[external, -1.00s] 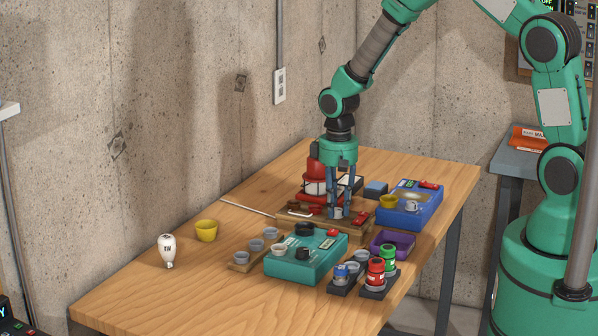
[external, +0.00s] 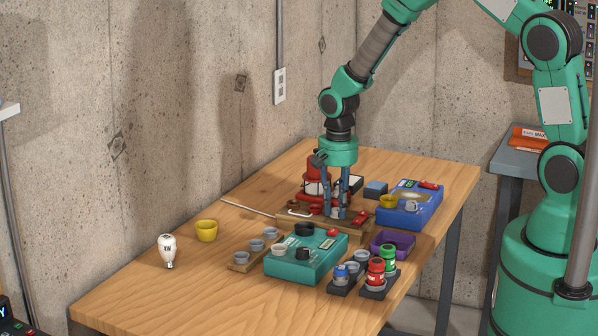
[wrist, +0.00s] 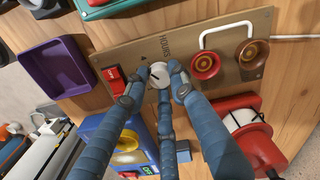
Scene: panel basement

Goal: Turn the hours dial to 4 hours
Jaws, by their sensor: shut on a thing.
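The hours dial (wrist: 158,72) is a small pale grey knob on a tan wooden panel (wrist: 195,32) marked "HOURS". A dark line shows on its top; the hour it points to is too small to read. My gripper (wrist: 157,77) is shut on the dial, its blue-grey fingers around it, hiding part of its rim. In the external view my gripper (external: 336,205) points straight down at the panel (external: 346,231), and the dial is mostly hidden between the fingers.
The panel also bears a red switch (wrist: 113,80), two red-brown knobs (wrist: 205,65) and a white handle (wrist: 226,34). A red lantern-like object (external: 315,172) stands close behind the fingers. A blue box (external: 425,208), purple tray (external: 408,238) and teal box (external: 300,264) are near. The table's left part is freer.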

